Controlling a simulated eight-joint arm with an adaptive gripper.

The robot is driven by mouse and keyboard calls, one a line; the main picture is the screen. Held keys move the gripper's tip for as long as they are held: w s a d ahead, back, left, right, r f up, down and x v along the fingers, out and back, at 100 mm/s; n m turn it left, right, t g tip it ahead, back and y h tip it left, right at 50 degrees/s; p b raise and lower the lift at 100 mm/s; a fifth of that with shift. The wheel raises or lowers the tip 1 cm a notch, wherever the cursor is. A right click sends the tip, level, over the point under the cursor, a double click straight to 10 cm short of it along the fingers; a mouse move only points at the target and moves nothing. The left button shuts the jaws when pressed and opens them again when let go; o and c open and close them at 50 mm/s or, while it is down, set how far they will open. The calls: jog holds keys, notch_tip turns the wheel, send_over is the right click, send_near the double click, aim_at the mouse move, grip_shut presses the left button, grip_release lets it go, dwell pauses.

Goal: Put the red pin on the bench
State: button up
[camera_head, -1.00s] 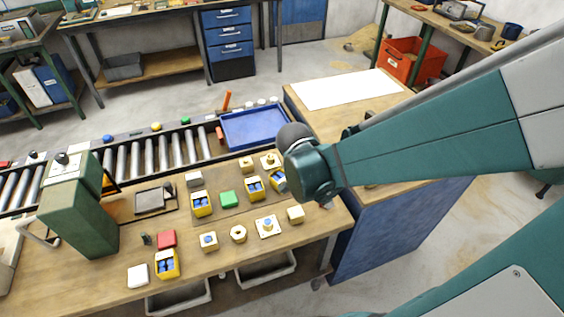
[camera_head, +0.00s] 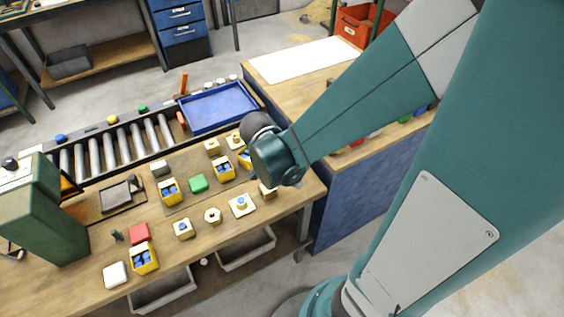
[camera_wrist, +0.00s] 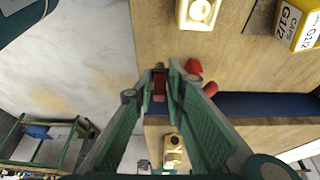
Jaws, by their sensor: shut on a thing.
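In the wrist view my gripper (camera_wrist: 167,76) is shut on a small dark red piece, which I take for the red pin (camera_wrist: 159,86); the fingers cover part of it. It appears over the edge region of the wooden bench (camera_wrist: 228,55); its height above the wood is hard to tell. In the head view the bench (camera_head: 215,235) runs along the front, and my arm's rounded end hides the fingers and the held piece over its right end.
Two other red pieces (camera_wrist: 193,67) show beside the fingers. A yellow box (camera_wrist: 300,25) and a cream block (camera_wrist: 198,12) are on the bench. In the head view a blue tray (camera_head: 218,108), green block (camera_head: 198,183) and red block (camera_head: 139,233) stand left of my arm.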

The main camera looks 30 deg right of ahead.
jog(key=shift+f+b, duration=0.6)
jog(key=shift+f, duration=1.35)
jog(key=shift+f, duration=0.1)
jog(key=o, duration=0.9)
jog(key=p+v, duration=0.3)
jog(key=v, duration=0.9)
jog(key=shift+p, duration=0.35)
jog(key=shift+a+r, duration=0.1)
jog(key=shift+r, duration=0.15)
